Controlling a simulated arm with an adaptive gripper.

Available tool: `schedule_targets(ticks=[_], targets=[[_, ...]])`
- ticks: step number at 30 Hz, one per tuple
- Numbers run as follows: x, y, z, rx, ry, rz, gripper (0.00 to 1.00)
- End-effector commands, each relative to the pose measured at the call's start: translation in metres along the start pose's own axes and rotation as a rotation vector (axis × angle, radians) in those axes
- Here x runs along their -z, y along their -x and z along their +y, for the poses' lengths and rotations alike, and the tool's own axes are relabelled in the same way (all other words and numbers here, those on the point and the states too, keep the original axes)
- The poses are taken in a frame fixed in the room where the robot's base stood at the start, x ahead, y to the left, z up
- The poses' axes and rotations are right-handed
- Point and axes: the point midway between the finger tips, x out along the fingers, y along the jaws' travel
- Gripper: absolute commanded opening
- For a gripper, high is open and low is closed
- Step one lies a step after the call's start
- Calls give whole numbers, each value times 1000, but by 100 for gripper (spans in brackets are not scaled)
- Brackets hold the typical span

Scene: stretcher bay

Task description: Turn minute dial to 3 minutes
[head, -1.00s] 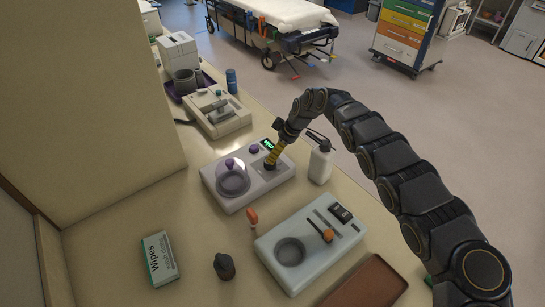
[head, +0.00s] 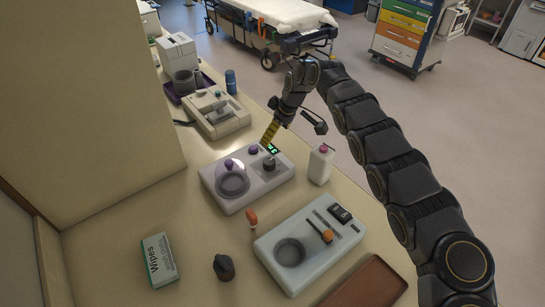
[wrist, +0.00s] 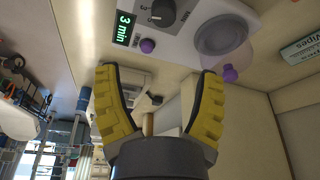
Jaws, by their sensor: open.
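A white device (head: 246,193) stands on the counter with a clear dome over a round well. Its dark minute dial (head: 269,163) sits on the right part of its top, upright and free of my gripper. The green display (wrist: 123,29) reads "3 min" in the wrist view, where the dial (wrist: 161,12) shows at the top edge. A purple button (wrist: 147,46) is beside the display. My gripper (head: 268,138) is above and behind the dial, apart from it. Its yellow fingers (wrist: 156,105) are spread wide with nothing between them.
A white bottle (head: 320,165) stands right of the device. A second pale device (head: 310,240) and a brown tray (head: 368,284) are in front. A wipes box (head: 159,260) and a dark knob-like object (head: 223,267) are front left. Another machine (head: 216,113) stands behind.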

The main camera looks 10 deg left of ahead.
Motion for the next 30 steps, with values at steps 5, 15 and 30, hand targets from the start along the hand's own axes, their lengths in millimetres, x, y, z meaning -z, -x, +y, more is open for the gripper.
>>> schedule_targets(ticks=[5, 15, 30], targets=[[17, -18, -5, -24, -230, -116, 69], [7, -46, -10, -141, -569, -306, 69], [-13, -93, -8, -154, -600, -328, 69]])
